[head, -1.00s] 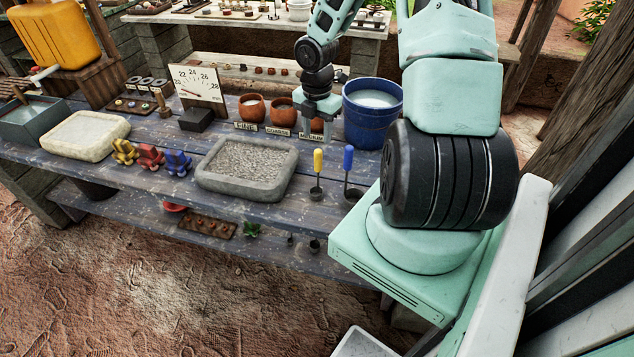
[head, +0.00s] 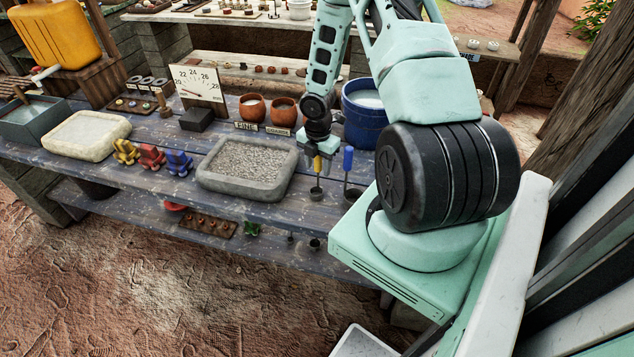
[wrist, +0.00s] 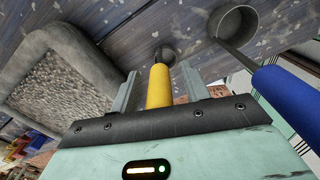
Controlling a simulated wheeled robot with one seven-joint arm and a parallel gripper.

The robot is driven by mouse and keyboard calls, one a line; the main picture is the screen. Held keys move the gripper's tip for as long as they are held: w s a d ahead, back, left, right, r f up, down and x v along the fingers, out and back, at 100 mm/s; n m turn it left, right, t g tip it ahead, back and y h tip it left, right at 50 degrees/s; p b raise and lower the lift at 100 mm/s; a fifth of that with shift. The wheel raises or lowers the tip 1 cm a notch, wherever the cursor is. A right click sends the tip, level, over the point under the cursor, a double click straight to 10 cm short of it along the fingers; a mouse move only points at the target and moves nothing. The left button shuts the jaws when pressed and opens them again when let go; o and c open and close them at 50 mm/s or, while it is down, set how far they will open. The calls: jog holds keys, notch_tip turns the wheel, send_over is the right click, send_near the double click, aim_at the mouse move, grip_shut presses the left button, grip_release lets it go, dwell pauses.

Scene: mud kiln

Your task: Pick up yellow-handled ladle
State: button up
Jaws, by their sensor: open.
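The yellow-handled ladle (head: 317,169) stands upright at the front right of the table, its small cup at the bottom. My gripper (head: 317,160) is above it, pointing down, with its fingers around the top of the handle. In the wrist view the yellow handle (wrist: 159,86) lies between the two open fingers of my gripper (wrist: 160,92), with a gap on each side. Its cup (wrist: 165,56) shows beyond the handle.
A blue-handled ladle (head: 348,163) stands close on the right; its blue handle (wrist: 292,100) is near my right finger in the wrist view. A gravel-filled stone tray (head: 245,187) lies to the left. A blue bucket (head: 364,130) stands behind.

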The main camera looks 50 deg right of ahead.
jog(key=shift+c, duration=0.4)
grip_shut()
notch_tip(320, 180, up, 10)
jog(key=c, duration=0.9)
grip_release()
